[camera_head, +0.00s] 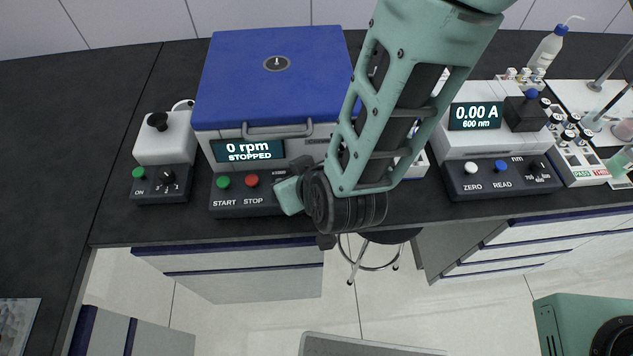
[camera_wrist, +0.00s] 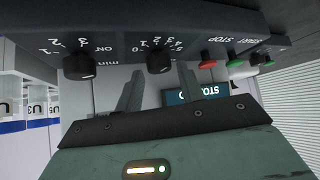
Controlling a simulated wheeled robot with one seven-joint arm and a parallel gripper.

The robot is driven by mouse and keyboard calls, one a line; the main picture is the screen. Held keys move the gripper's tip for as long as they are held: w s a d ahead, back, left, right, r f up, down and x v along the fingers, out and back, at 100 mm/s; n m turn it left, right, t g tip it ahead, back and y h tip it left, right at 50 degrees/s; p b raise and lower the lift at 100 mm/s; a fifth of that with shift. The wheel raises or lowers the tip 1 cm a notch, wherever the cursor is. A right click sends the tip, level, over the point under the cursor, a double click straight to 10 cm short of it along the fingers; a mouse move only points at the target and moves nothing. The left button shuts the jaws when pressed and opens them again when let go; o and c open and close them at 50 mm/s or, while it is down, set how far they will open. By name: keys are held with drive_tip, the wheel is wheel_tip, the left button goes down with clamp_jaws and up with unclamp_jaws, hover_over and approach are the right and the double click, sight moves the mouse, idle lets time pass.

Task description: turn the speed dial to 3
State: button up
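In the wrist view, a tilted dark panel shows two black dials. The middle dial (camera_wrist: 160,63) has marks from 0 to 5 around it and "min" lettering beside it. The left dial (camera_wrist: 80,66) has marks including 1, 2 and 3. I cannot tell which is the speed dial, and neither pointer setting is clear. My gripper (camera_wrist: 158,75) is open, with its two fingers apart and empty, lined up on either side of the middle dial; contact is unclear. In the head view, my arm hides these dials and the fingertips.
The blue-lidded centrifuge (camera_head: 272,75) reads "0 rpm STOPPED", with green START (camera_head: 223,182) and red STOP (camera_head: 252,180) buttons. At left stands a small mixer (camera_head: 165,140) with its own dial (camera_head: 168,177). A photometer (camera_head: 470,140) stands at right. Dark bench lies clear at left.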

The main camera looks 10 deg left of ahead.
drive_tip(key=b+v, duration=0.8)
drive_tip(key=v, duration=0.7)
drive_tip(key=shift+s+d+r, duration=0.15)
drive_tip(key=shift+d+r, duration=0.05)
drive_tip(key=shift+r, duration=0.05)
drive_tip(key=s+d+f+g+h, duration=0.1)
drive_tip(key=d+g+h, duration=0.4)
drive_tip(key=d, duration=1.1)
drive_tip(key=shift+s+d+f+g, duration=0.35)
drive_tip(key=shift+s+g, duration=0.2)
drive_tip(key=shift+g, duration=0.45)
